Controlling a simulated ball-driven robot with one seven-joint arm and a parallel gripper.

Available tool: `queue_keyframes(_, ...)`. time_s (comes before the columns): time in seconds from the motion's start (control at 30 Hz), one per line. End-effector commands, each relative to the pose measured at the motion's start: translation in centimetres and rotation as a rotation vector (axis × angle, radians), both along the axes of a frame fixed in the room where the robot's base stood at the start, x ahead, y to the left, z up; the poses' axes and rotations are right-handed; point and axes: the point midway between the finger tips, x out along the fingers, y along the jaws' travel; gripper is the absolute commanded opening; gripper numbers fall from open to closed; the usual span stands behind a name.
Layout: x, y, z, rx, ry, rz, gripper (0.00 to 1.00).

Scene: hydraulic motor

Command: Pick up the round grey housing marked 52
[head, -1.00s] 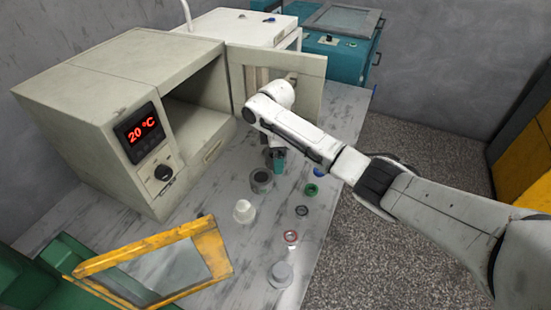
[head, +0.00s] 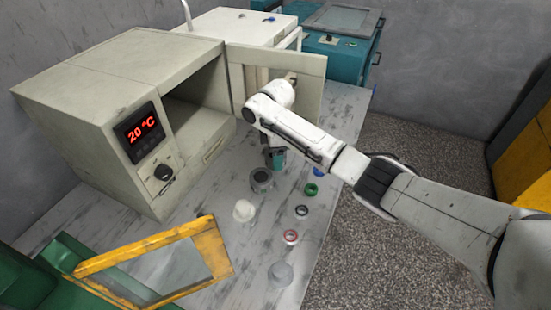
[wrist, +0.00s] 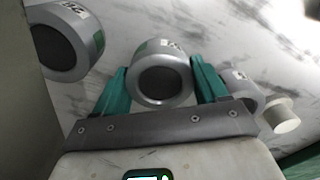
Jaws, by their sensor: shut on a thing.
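In the wrist view a round grey housing (wrist: 163,57) with a dark bore sits between the two teal fingers of my gripper (wrist: 159,67), which is shut on it. It carries a small white label, too blurred to read surely. In the head view my gripper (head: 277,158) is low over the table behind another grey housing (head: 261,180), and the held one is mostly hidden. The wrist view also shows a larger-looking labelled grey housing (wrist: 66,42) at the left and a partly hidden one (wrist: 240,84) beside the right finger. I cannot tell whether the held housing is off the table.
A white cap (head: 243,210) also shows in the wrist view (wrist: 282,115). A green ring (head: 311,189), a dark ring (head: 302,211), a red ring (head: 291,237) and a grey flanged part (head: 281,273) lie along the table edge. The oven (head: 90,120) stands left, its door (head: 312,85) open.

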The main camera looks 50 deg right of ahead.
Motion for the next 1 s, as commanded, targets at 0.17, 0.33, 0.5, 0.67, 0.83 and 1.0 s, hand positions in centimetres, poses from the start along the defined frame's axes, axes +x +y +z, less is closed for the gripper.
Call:
queue_keyframes(0.17, 0.0, 0.0, 0.1, -0.001, -0.002, 0.0, 0.27)
queue_keyframes(0.33, 0.1, 0.0, 0.6, 0.0, -0.002, 0.001, 0.27)
queue_keyframes(0.5, 0.2, 0.0, 2.4, -0.001, -0.006, 0.001, 0.27)
queue_keyframes(0.67, -1.1, -0.1, 4.5, 0.002, -0.004, 0.0, 0.27)
queue_keyframes(0.83, -3.2, -0.3, 7.0, 0.002, -0.006, 0.0, 0.27)
queue_keyframes(1.0, -5.9, -0.7, 10.2, 0.0, -0.002, -0.003, 0.27)
